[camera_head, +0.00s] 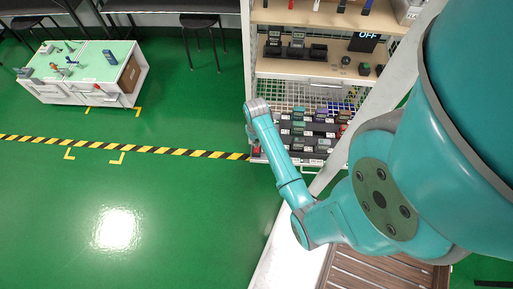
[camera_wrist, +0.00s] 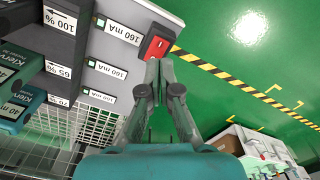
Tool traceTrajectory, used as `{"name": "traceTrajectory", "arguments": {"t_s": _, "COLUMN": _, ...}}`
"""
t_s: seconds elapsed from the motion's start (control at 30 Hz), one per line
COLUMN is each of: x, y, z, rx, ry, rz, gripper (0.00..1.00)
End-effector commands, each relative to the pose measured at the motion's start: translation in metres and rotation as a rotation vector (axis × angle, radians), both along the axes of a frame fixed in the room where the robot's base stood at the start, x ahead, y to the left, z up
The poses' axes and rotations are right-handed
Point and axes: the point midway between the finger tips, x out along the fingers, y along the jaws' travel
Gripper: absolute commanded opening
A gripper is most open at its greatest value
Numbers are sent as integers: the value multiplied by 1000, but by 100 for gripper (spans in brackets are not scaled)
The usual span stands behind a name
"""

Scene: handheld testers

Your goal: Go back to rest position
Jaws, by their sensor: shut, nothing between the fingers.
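My gripper (camera_wrist: 159,68) is in the wrist view, its two fingers shut together with nothing between them. Its tips are near a red rocker switch (camera_wrist: 155,46) on the corner of a grey panel (camera_wrist: 115,50); I cannot tell whether they touch it. In the head view my teal arm reaches up and left in front of a shelf rack (camera_head: 320,80); the gripper itself cannot be made out there.
Handheld testers (camera_head: 318,116) stand on the rack's lower shelf, with labels such as "160 mA" beside them. A white workbench with a green top (camera_head: 85,62) stands at the far left. Black-yellow tape (camera_head: 130,148) crosses the green floor, which is clear at lower left.

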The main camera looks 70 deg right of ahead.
Motion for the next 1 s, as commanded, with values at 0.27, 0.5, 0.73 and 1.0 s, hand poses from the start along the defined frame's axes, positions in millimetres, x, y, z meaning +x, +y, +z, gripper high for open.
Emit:
{"name": "traceTrajectory", "arguments": {"t_s": 0.27, "x": 0, "y": 0, "z": 13, "rx": -1, "ry": -1, "rz": 0, "gripper": 0}}
{"name": "traceTrajectory", "arguments": {"t_s": 0.5, "x": 0, "y": 0, "z": 13, "rx": 0, "ry": 0, "rz": 0, "gripper": 0}}
{"name": "traceTrajectory", "arguments": {"t_s": 0.73, "x": 0, "y": 0, "z": 13, "rx": 0, "ry": 0, "rz": 0, "gripper": 0}}
{"name": "traceTrajectory", "arguments": {"t_s": 1.0, "x": -3, "y": 19, "z": 4, "rx": -26, "ry": -29, "rz": 27, "gripper": 0}}
